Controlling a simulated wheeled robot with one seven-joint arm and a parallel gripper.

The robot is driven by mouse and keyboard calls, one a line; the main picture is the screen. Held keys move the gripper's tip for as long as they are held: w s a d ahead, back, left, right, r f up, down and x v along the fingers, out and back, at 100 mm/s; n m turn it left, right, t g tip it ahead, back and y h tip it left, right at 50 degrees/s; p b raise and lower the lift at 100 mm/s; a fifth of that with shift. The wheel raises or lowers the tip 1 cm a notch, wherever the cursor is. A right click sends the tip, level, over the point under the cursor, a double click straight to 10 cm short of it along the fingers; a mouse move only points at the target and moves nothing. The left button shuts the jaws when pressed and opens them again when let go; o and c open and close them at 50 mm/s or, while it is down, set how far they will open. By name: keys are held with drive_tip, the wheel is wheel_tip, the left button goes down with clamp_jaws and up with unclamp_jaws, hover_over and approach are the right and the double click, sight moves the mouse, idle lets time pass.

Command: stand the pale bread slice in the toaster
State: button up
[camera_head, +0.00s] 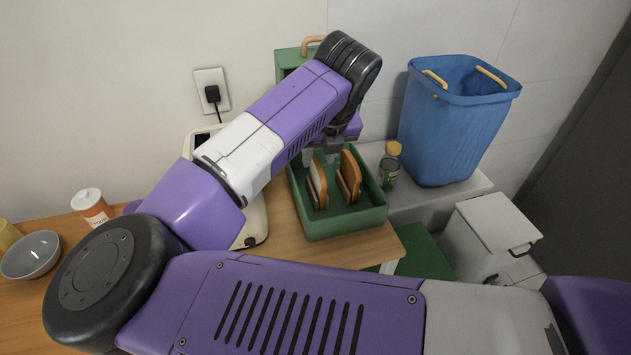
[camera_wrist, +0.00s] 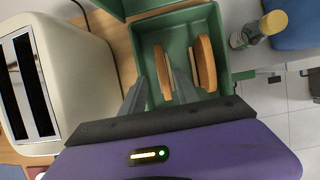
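The cream toaster (camera_wrist: 70,75) with two long dark slots is at the left in the wrist view; in the head view my arm hides most of the toaster (camera_head: 256,220). Two brown-crusted bread slices stand on edge in a green box. The left slice (camera_head: 317,184) shows a paler face in the head view; it also shows in the wrist view (camera_wrist: 162,72). The right slice (camera_head: 351,172) looks browner, also in the wrist view (camera_wrist: 206,62). My gripper (camera_wrist: 160,92) is over the box, its fingers apart, around the left slice's near end; contact cannot be told.
The green box (camera_head: 348,223) has an open lid at its back. A jar (camera_head: 389,170) and a blue bin (camera_head: 455,125) stand right of it. A grey bowl (camera_head: 31,255) and an orange-and-white container (camera_head: 92,208) are at the far left. A cord runs behind the toaster.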

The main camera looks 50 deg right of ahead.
sight(318, 165)
drive_tip(key=shift+p+x, duration=0.3)
drive_tip(key=shift+x, duration=2.3)
drive_tip(key=shift+s+d, duration=0.15)
drive_tip(key=shift+s, duration=0.05)
clamp_jaws()
